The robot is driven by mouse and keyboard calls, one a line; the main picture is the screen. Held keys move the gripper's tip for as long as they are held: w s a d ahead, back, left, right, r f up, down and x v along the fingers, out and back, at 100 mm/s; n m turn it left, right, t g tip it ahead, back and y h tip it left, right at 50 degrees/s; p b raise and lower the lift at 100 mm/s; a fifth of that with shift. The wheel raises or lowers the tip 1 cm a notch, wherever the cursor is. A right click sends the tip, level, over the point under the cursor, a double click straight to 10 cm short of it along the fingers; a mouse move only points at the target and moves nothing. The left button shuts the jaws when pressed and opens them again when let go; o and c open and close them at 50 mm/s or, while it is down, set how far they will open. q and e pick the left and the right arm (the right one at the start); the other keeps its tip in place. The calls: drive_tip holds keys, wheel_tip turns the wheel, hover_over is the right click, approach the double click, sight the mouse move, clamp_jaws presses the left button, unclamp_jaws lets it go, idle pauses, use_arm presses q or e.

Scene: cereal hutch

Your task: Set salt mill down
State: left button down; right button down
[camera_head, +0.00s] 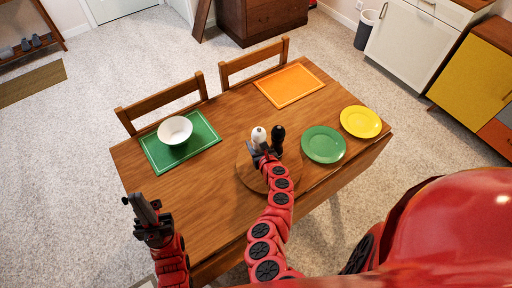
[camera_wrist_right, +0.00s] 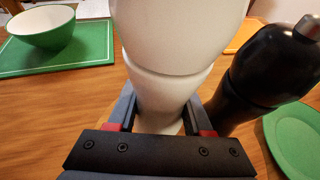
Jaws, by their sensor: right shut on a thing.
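The white salt mill (camera_head: 258,134) is upright over the round wooden board (camera_head: 246,174) on the table. In the right wrist view the salt mill (camera_wrist_right: 170,75) fills the middle, with its lower part between my fingers. My right gripper (camera_head: 262,154) is shut on it; it also shows in the right wrist view (camera_wrist_right: 160,122). The mill's base is hidden, so I cannot tell whether it touches the board. A black mill (camera_head: 278,140) stands close to its right. My left gripper (camera_head: 150,212) is open and empty near the table's left front corner.
A green plate (camera_head: 323,145) and a yellow plate (camera_head: 361,122) lie at the right. An orange placemat (camera_head: 290,85) lies empty at the back. Two chairs (camera_head: 160,102) stand behind the table.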

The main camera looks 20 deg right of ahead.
drive_tip(key=shift+f, duration=1.5)
drive_tip(key=shift+f+b, duration=0.15)
drive_tip(key=shift+b, duration=0.2)
drive_tip(key=shift+c, duration=1.6)
unclamp_jaws()
drive_tip(key=shift+s+r, duration=0.15)
drive_tip(key=shift+r, duration=0.1)
drive_tip(key=b+v, duration=0.1)
drive_tip(key=v, duration=1)
drive_tip(key=shift+s+r, duration=0.1)
drive_tip(key=shift+s, duration=0.3)
